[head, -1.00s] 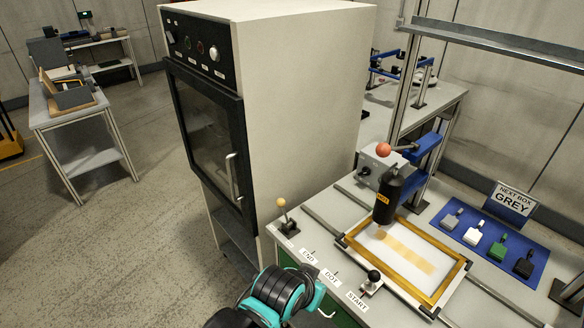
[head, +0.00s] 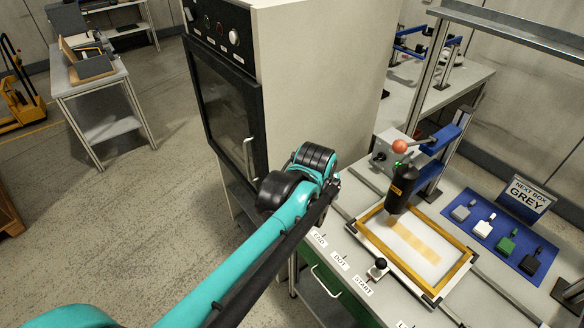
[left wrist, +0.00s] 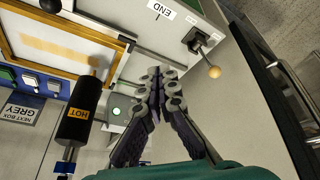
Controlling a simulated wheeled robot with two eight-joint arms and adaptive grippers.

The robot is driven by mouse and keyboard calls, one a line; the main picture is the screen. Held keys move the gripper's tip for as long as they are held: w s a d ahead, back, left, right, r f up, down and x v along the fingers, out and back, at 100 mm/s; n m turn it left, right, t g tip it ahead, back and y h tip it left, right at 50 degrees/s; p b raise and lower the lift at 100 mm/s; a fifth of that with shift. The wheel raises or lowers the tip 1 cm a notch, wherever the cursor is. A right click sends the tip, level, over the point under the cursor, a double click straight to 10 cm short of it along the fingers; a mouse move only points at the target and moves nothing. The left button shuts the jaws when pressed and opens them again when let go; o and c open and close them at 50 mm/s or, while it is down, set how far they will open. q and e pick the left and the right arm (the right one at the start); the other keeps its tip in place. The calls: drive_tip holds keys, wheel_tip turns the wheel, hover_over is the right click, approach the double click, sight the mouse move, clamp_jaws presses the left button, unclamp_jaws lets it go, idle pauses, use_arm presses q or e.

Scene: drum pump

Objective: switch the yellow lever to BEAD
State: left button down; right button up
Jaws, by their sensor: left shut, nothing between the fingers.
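The yellow lever shows in the left wrist view as a small dark base with a yellow ball knob (left wrist: 213,71) on a short stem, near the bench corner. The stem leans toward the lower right of that picture. In the head view the lever is hidden behind my left arm. My left gripper (left wrist: 158,76) is shut and empty, left of the knob in the wrist view and apart from it. Its fingers are hidden in the head view. A label reading END (left wrist: 162,9) lies near the lever. I cannot read a BEAD label. My right gripper is not in view.
A black dispenser marked HOT (head: 400,188) hangs over a yellow-framed tray (head: 463,266). A black-knobbed START lever (head: 378,268) stands at the front edge. A tall oven cabinet (head: 310,80) stands beside the bench. A blue mat (head: 466,234) holds several small boxes.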

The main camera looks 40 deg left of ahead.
use_arm(q)
drive_tip(key=w+a+f+n+g+p, duration=0.1)
drive_tip(key=w+a+n+p, duration=0.2)
drive_tip(key=a, duration=0.6)
drive_tip(key=w+a+n+g+p, duration=0.2)
drive_tip(key=w+a+n+p, duration=0.2)
drive_tip(key=w+a, duration=0.3)
drive_tip(key=shift+a+f+g, duration=0.3)
drive_tip(key=shift+a+f, duration=0.05)
drive_tip(key=shift+a, duration=0.5)
wheel_tip(320, 180, down, 10)
drive_tip(key=w+a+b, duration=0.1)
drive_tip(key=b, duration=0.1)
drive_tip(key=shift+r, duration=0.15)
